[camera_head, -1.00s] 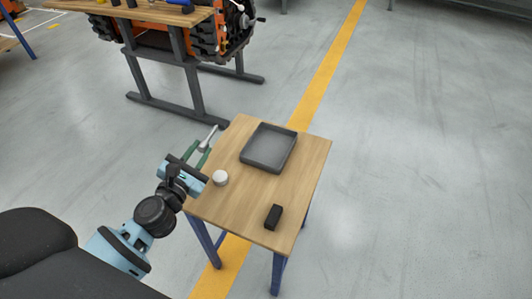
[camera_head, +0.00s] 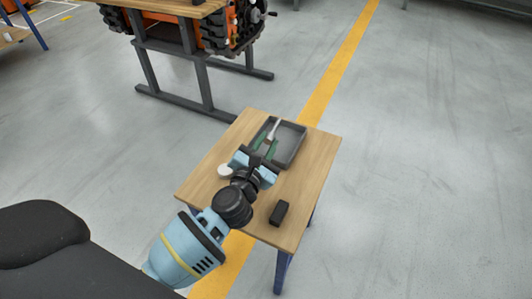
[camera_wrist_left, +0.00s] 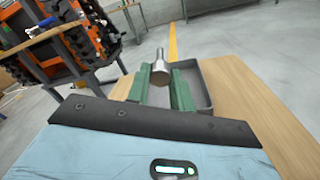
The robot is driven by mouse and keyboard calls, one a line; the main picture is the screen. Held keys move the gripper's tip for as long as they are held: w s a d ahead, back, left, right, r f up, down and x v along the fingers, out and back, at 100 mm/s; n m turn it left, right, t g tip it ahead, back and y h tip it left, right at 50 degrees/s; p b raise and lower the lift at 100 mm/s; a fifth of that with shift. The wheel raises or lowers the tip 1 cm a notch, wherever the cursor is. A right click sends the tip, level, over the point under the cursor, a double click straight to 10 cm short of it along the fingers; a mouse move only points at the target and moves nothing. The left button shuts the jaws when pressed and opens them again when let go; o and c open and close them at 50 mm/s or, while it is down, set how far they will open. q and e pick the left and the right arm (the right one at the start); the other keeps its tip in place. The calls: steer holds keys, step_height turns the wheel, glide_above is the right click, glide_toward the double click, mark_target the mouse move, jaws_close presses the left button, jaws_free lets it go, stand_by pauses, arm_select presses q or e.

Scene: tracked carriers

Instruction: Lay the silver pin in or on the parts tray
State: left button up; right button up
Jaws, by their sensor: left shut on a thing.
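My left gripper (camera_head: 265,150) is shut on the silver pin (camera_head: 274,127). The pin points away from the gripper, over the left part of the dark grey parts tray (camera_head: 299,145). In the left wrist view the pin (camera_wrist_left: 160,66) stands between the two green fingers (camera_wrist_left: 160,86), with the tray (camera_wrist_left: 205,84) behind and to the right. I cannot tell whether the pin touches the tray. The gripper hides the tray's near left part. My right gripper is not in view.
The tray is on a small wooden table (camera_head: 315,180) with blue legs. A white round thing (camera_head: 225,170) is left of my gripper, and a black block (camera_head: 279,213) lies near the front edge. A larger workbench (camera_head: 185,10) with orange tracked machinery stands behind.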

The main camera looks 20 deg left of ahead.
arm_select(q)
step_height(320, 180, down, 3)
steer(key=shift+r+b, duration=0.1)
steer(key=shift+b, duration=0.9)
steer(key=shift+f, duration=0.35)
steer(key=shift+b, duration=0.3)
steer(key=shift+r, duration=0.1)
steer(key=shift+f, duration=0.45)
steer(key=shift+s+f+b, duration=0.1)
steer(key=shift+f+b, duration=0.1)
steer(key=shift+b, duration=0.1)
